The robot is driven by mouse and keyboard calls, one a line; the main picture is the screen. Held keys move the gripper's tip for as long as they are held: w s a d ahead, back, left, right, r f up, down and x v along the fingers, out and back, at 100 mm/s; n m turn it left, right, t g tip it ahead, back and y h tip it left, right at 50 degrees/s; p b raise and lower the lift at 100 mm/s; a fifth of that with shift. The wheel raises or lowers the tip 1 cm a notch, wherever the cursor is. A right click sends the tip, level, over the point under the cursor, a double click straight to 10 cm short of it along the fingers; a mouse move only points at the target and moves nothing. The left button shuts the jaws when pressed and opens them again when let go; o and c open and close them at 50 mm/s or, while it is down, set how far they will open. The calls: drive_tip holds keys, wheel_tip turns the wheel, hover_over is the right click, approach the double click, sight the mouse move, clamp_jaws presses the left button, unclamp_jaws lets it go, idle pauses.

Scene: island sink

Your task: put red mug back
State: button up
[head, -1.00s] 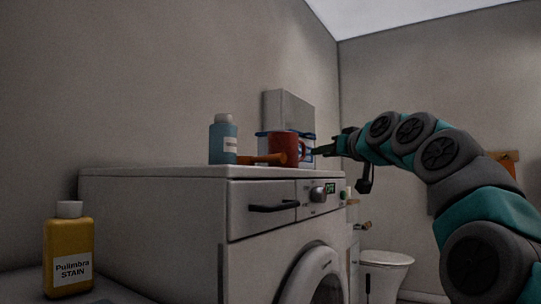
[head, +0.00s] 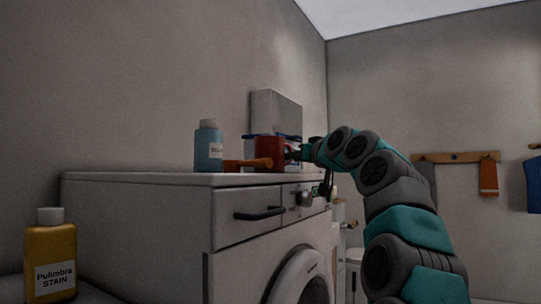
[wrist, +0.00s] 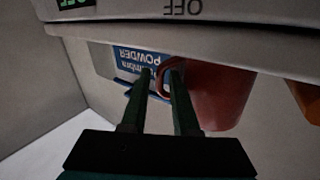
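My gripper (head: 294,155) is at the mug's right side in the head view. In the wrist view, the two fingers (wrist: 161,75) are parted, with the mug handle at and partly between their tips. I cannot tell whether they touch it. The mug's far side is hidden.
A blue bottle (head: 209,146) and the orange item (head: 248,163) stand left of the mug. A blue-and-white powder box (wrist: 136,60) is close behind the mug. A yellow stain bottle (head: 50,262) stands at the lower left. A grey box (head: 277,110) is at the wall.

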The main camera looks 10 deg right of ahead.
drive_tip(key=shift+w+a, duration=0.1)
drive_tip(key=shift+w, duration=0.15)
drive_tip(key=shift+c, duration=0.2)
clamp_jaws()
idle(1.1)
